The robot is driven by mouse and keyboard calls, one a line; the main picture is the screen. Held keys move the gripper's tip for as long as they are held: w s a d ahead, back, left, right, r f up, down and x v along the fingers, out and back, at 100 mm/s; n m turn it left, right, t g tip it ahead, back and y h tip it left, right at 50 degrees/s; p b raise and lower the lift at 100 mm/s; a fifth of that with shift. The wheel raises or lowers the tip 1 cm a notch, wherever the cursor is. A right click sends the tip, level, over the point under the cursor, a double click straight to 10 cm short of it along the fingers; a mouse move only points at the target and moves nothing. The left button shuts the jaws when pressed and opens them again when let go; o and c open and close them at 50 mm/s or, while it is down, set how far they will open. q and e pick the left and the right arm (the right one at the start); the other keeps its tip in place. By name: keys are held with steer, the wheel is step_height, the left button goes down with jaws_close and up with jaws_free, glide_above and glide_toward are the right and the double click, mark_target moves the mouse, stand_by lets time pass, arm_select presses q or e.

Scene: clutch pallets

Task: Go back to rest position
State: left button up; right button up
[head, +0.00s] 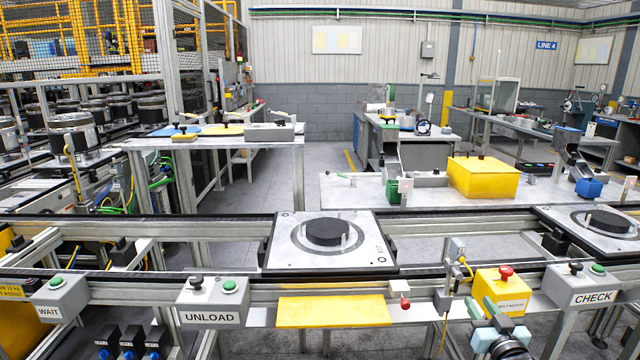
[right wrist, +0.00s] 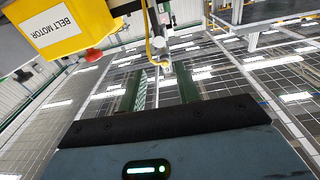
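My right gripper (head: 482,305) is at the lower right of the head view, in front of the conveyor and just left of and below the yellow belt motor box (head: 502,290). Its two green fingers stand apart and empty; they also show in the right wrist view (right wrist: 160,88), with a clear gap between them. My left gripper is not in view. A pallet (head: 285,240) with a black disc (head: 327,232) sits on the conveyor at the centre. A second pallet (head: 566,226) with a disc (head: 607,222) is at the right edge.
The UNLOAD box (head: 212,302), WAIT box (head: 60,300) and CHECK box (head: 583,287) line the conveyor front. A yellow plate (head: 333,312) lies between. The belt motor box with its red button (right wrist: 92,54) is close to the right wrist. A grey table (head: 350,200) stands behind.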

step_height(320, 180, down, 7)
steer(key=s+d+n+g+h, duration=0.1)
steer(key=d+n+g+h, duration=0.1)
steer(key=n+g, duration=0.15)
steer(key=s+a+f+g+y, duration=0.1)
steer(key=s+a+f, duration=0.3)
steer(key=s+f, duration=0.35)
steer(key=s+a+f+g+y, duration=0.1)
steer(key=s+a+f+g, duration=0.1)
steer(key=s+a+f, duration=0.55)
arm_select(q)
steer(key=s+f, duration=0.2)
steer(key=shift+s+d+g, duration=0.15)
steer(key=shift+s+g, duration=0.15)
arm_select(e)
steer(key=s+a+f+g+y, duration=0.1)
steer(key=s+a+f, duration=0.1)
steer(key=s, duration=1.3)
steer(key=s+a+f+m+g+y, duration=0.1)
steer(key=s+a, duration=0.4)
steer(key=s, duration=1)
steer(key=shift+s+f+g, duration=0.15)
steer(key=shift+f+g, duration=0.4)
steer(key=shift+g, duration=0.1)
